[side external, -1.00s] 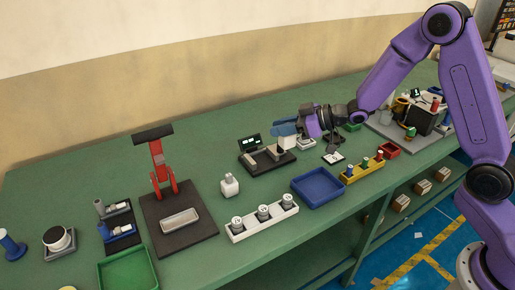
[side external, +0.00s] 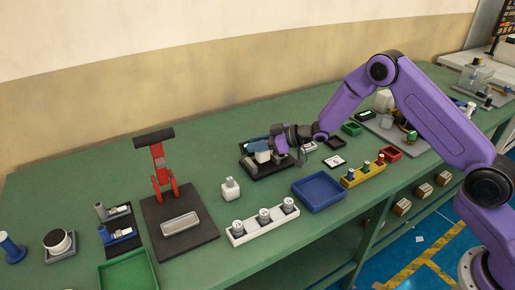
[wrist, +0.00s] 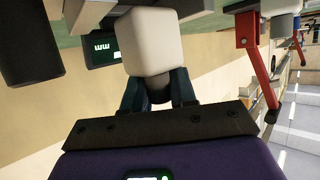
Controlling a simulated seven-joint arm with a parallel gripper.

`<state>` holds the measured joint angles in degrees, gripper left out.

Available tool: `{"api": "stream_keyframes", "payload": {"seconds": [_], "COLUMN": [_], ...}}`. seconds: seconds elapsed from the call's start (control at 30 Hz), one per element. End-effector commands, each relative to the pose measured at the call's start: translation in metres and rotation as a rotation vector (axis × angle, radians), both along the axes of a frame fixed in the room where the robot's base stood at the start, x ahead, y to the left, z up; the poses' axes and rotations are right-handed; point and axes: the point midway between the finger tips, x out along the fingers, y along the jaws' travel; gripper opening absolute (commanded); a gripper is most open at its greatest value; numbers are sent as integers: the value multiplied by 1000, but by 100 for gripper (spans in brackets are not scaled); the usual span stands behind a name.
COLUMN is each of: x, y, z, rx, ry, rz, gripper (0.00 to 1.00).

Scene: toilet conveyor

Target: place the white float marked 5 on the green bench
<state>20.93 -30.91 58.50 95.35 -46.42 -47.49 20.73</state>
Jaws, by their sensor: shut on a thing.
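My gripper (wrist: 157,91) is shut on a white block-shaped float (wrist: 151,42), which fills the space beyond the fingers in the wrist view. No number can be read on it. In the side view my gripper (side external: 268,143) and the float (side external: 262,157) are over the black device with a small display (side external: 251,147). I cannot tell whether the float touches the device. Another white float (side external: 230,189) with a small top stands upright on the green bench (side external: 208,138), left of the device. Its marking is not readable.
A white rack with several round pieces (side external: 263,217), a blue tray (side external: 319,190) and a yellow rack (side external: 362,173) stand toward the front. A red lever stand (side external: 160,168) is to the left. Bare bench lies behind the device and around the standing float.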

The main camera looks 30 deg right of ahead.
Motion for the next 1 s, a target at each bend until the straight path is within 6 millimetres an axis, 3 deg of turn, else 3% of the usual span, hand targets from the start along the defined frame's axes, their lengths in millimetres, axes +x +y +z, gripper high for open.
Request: {"api": "stream_keyframes", "payload": {"seconds": [0.13, 0.57, 0.6, 0.67, 1.0], "x": [0, 0, 0, 0, 0], "y": [0, 0, 0, 0, 0], "z": [-15, -20, -19, -19, -17], "rx": [1, 1, 1, 1, 0], "ry": [1, -1, -2, -2, -2], "rz": [0, 0, -1, -1, -1], "gripper": [0, 0, 36, 52, 52]}}
